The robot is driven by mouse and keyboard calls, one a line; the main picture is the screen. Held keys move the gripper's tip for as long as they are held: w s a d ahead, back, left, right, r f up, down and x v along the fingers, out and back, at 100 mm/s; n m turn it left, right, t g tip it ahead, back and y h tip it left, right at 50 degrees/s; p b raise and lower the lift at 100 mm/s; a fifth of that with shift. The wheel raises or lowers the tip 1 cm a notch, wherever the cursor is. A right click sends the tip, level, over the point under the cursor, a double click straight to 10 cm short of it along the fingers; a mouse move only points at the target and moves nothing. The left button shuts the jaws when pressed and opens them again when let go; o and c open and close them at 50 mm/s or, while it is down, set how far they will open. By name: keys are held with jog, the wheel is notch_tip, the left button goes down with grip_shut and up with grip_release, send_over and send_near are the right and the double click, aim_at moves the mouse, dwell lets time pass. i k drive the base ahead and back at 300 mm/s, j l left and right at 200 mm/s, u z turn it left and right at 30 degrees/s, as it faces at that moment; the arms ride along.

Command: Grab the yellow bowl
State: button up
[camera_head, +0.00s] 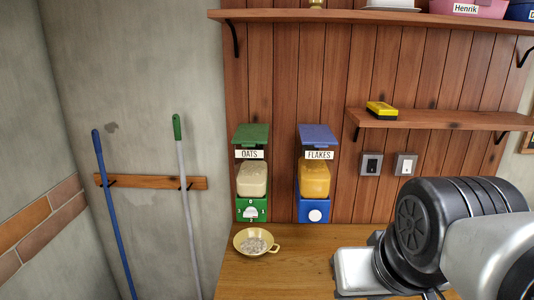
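The yellow bowl (242,238) sits upright on the wooden counter, below the green oats dispenser. It is a shallow bowl with a small handle on its right side, and it holds some pale flakes or grains. My arm fills the lower right of the head view, over the counter and to the right of the bowl. The silver part at the arm's lower left end is apart from the bowl. My gripper's fingers do not show; they are hidden or below the picture's edge.
The oats dispenser (252,180) and the blue flakes dispenser (315,180) hang on the plank wall behind the counter (275,275). A shelf (440,119) with a yellow-black box (381,109) is at right. Blue (113,210) and grey (187,210) poles hang at left.

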aim_at(251, 243)
jog(key=i+j+z, duration=0.2)
jog(key=j, duration=0.25)
jog(key=j+z, duration=0.2)
jog(key=j, duration=0.25)
jog(key=j+z, duration=0.2)
jog(key=j, duration=0.25)
jog(key=i, duration=0.05)
